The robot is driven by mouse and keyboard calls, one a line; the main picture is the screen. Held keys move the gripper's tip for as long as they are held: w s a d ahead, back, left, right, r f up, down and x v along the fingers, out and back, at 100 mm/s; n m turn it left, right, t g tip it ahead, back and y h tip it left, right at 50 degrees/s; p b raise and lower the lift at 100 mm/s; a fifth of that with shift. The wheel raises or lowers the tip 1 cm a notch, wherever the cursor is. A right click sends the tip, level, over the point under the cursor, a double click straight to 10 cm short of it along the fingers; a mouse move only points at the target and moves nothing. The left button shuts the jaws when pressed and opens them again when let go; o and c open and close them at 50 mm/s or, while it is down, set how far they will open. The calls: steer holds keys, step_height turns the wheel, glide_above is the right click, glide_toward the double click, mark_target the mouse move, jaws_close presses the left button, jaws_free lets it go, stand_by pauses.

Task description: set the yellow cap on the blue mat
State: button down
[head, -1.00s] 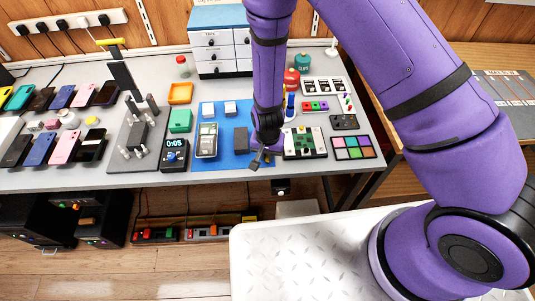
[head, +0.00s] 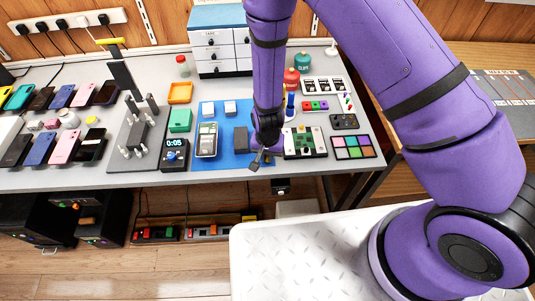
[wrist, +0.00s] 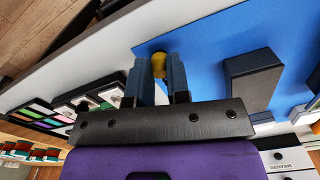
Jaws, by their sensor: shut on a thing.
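The yellow cap (wrist: 158,66) shows between the two fingertips of my gripper (wrist: 160,74) in the wrist view, and the fingers are shut on it. The blue mat (wrist: 197,38) lies below and beyond the fingertips, and the cap appears at the mat's corner area. I cannot tell whether the cap touches the mat. In the head view my gripper (head: 262,156) is over the front right part of the blue mat (head: 226,161), and the cap there is hidden by the gripper.
A dark grey block (head: 241,139) stands on the mat just left of my gripper, and a device (head: 206,140) stands further left. A green circuit board (head: 305,143) lies close on the right. The table's front edge (head: 220,176) is near.

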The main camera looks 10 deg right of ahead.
steer(key=shift+f, duration=0.1)
stand_by(0.7)
steer(key=c, duration=0.6)
jaws_free()
steer(key=shift+r, duration=0.65)
steer(key=shift+r, duration=3.45)
